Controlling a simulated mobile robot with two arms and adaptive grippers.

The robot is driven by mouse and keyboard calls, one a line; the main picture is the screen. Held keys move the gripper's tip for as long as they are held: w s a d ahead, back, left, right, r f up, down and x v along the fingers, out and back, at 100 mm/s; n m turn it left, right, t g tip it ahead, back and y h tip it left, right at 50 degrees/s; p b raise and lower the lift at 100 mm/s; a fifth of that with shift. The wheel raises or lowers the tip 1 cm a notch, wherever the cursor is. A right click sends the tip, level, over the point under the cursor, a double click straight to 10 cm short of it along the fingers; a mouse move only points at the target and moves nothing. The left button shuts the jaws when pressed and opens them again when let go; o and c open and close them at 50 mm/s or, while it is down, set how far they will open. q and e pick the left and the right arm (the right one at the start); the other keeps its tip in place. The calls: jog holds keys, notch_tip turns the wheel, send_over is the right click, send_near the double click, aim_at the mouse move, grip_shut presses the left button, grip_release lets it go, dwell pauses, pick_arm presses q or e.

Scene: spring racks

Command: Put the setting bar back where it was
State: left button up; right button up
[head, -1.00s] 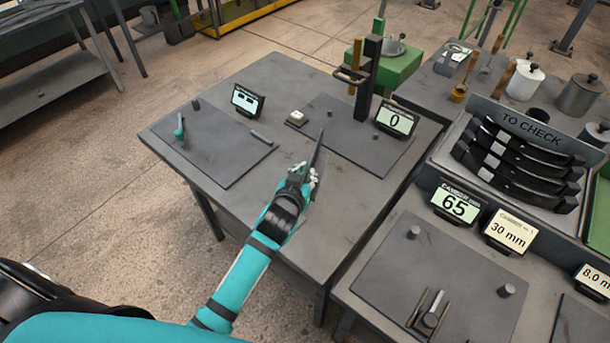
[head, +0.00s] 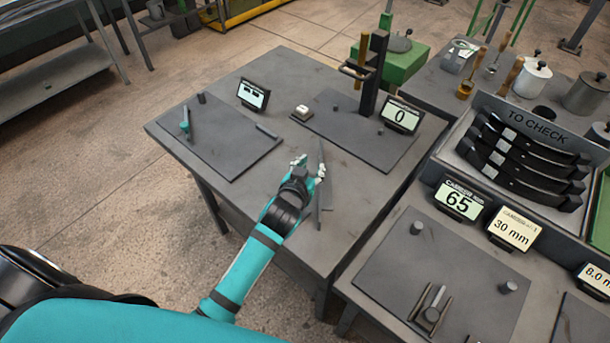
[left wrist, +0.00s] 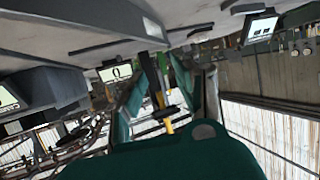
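A long, thin dark grey bar (head: 320,195), which looks like the setting bar, shows on the near part of the grey table (head: 225,192) in the head view. My left gripper (head: 309,167) is just left of the bar, with its pale fingertips apart and nothing seen between them. The right fingertip overlaps or is very near the bar; I cannot tell whether they touch. In the left wrist view the fingers of my left gripper (left wrist: 168,100) are spread, with the gauge stand visible beyond them. My right gripper is not in view.
A dark plate (head: 225,150) with pegs lies at the table's left. A second plate (head: 350,140) carries the black gauge stand (head: 374,75), beside a display (head: 402,116) reading 0. The right bench holds a "TO CHECK" rack (head: 530,122).

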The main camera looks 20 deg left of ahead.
pick_arm(q)
jog(key=b+v, duration=0.1)
jog(key=v, duration=1.1)
jog(key=shift+b, duration=0.35)
jog(key=shift+a, duration=0.1)
